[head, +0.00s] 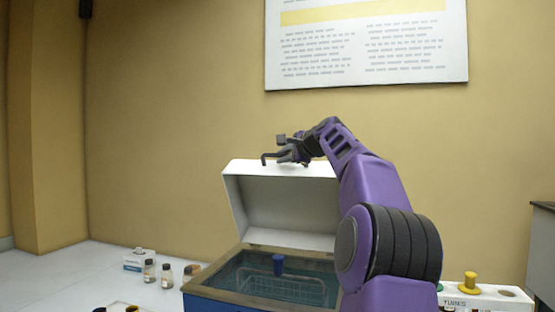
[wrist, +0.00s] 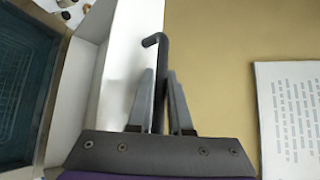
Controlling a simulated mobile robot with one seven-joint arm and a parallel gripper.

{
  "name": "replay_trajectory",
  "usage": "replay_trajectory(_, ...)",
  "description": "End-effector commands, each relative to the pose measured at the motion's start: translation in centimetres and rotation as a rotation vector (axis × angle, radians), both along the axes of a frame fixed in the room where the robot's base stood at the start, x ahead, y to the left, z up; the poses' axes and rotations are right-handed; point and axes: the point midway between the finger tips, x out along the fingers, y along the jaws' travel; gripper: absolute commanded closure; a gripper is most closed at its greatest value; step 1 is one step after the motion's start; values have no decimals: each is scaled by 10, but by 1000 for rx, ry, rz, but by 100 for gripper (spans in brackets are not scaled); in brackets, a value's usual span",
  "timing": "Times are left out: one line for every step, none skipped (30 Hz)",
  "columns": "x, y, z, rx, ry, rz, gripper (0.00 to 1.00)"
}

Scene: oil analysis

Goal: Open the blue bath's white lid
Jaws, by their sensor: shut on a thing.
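The blue bath (head: 240,300) stands at the lower middle of the head view, with a wire rack and a blue-topped item inside it. Its white lid (head: 280,205) stands raised at the back of the bath, well open. The lid also shows in the wrist view (wrist: 128,55), left of the fingers. My gripper (head: 285,152) is at the lid's upper edge. In the wrist view my gripper (wrist: 160,95) is shut on the dark bent handle (wrist: 161,60), which lies between the two fingers. The bath's interior (wrist: 20,90) shows at the wrist view's left.
Small bottles (head: 166,276) and a white box (head: 138,260) stand left of the bath. A wall poster (head: 365,45) hangs behind. The air above the bath is clear.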

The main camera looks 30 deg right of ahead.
Motion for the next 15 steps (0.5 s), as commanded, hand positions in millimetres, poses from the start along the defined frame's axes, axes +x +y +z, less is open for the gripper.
replay_trajectory(3,-3,2,-2,0,2,100)
replay_trajectory(4,-4,3,-2,0,2,100)
replay_trajectory(5,-7,4,-2,-1,1,100)
replay_trajectory(6,-8,4,-2,-1,0,100)
replay_trajectory(6,-9,5,-2,-1,1,100)
replay_trajectory(7,-10,5,-2,0,1,100)
replay_trajectory(8,-11,5,-3,0,2,100)
replay_trajectory(8,-12,6,-3,-1,1,100)
replay_trajectory(9,-13,6,-3,-1,1,100)
replay_trajectory(9,-13,6,-2,-1,0,100)
replay_trajectory(9,-14,6,-2,-1,0,100)
replay_trajectory(9,-15,6,-2,-1,-1,100)
replay_trajectory(9,-15,6,-2,-1,-1,100)
replay_trajectory(9,-15,6,-2,-1,-1,100)
replay_trajectory(9,-15,7,-2,-1,-1,100)
